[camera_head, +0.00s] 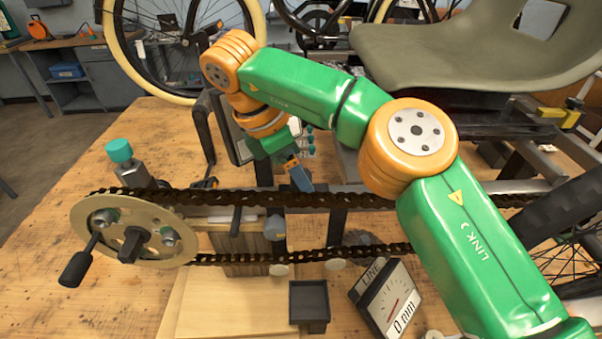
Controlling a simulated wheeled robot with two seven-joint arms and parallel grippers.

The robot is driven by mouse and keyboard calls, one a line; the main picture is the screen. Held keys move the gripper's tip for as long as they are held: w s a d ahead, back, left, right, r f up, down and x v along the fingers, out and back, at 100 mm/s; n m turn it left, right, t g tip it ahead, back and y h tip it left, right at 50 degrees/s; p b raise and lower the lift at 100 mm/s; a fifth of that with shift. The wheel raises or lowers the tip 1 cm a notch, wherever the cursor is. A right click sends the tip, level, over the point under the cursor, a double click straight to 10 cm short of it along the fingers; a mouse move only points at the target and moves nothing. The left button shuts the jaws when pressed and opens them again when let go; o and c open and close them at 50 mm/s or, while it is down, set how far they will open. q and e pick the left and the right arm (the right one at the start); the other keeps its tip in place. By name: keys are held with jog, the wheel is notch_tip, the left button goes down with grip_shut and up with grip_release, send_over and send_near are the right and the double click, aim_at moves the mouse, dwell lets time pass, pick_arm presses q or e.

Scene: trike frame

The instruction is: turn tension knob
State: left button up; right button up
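A teal knob (118,151) sits on top of a grey metal fitting behind the tan crank disc (101,223). Small teal pieces (310,141) also show just right of my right wrist. I cannot tell which of these is the tension knob. My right gripper (300,178) points down behind the upper run of the dark chain (270,199), well right of the teal knob on the fitting. Its fingers are small and partly hidden, so its opening and anything between them are unclear. My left gripper is out of view.
A dial box (389,303) reading "0 mm" and a small black tray (309,300) stand in front of the chain. A crank handle (76,269) sticks out at the left. An olive seat (480,53) overhangs the upper right. The wooden bench (60,190) is clear at the left.

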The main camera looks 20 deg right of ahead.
jog(key=p+v, duration=0.5)
jog(key=v, duration=0.2)
